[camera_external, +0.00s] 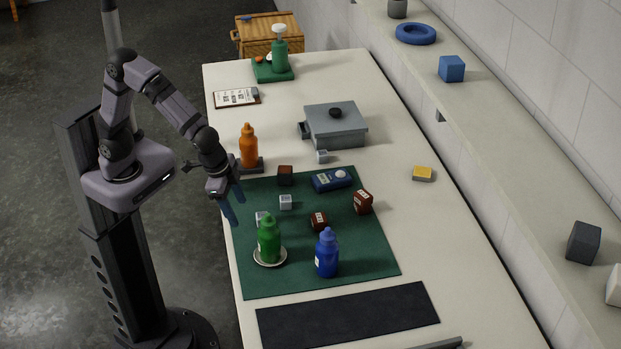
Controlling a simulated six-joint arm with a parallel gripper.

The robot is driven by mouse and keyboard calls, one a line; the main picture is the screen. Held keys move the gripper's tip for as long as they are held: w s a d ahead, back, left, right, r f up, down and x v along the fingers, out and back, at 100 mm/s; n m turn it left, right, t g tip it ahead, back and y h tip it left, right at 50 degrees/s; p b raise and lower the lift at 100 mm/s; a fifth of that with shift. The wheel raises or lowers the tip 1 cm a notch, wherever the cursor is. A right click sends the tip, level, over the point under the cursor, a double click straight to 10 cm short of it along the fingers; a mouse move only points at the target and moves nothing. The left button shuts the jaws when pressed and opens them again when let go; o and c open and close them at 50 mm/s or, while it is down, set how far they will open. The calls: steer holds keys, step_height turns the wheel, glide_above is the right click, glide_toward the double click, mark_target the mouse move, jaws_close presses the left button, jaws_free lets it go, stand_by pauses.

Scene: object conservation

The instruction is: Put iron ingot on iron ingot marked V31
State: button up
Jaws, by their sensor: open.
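Three small pale grey metal-looking blocks could be the iron ingots. One block (286,202) sits on the green mat (300,283), another block (261,217) lies partly behind the green bottle, and a third block (322,156) is in front of the grey box. Any V31 mark is too small to read, so I cannot tell which block carries it. My gripper (233,202) is open and empty, with blue fingers, above the left edge of the mat. It is left of the first block and apart from it.
A green bottle (269,239) on a saucer, a blue bottle (327,254), brown blocks (362,202) and a blue device (332,180) share the mat. An orange bottle (249,147) and a grey box (337,128) stand behind. The table's right side is mostly clear.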

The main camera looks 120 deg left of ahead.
steer(key=s+d+f+m+h, duration=0.1)
steer(key=s+d, duration=0.3)
steer(key=s, duration=0.4)
steer(key=s+d+f+m+g+h, duration=0.1)
steer(key=s+d+f+m, duration=0.1)
steer(key=s, duration=0.6)
steer(key=shift+s+d+f+m, duration=0.15)
steer(key=shift+d+f+m, duration=0.25)
steer(key=shift+d+m, duration=0.5)
steer(key=shift+d, duration=0.15)
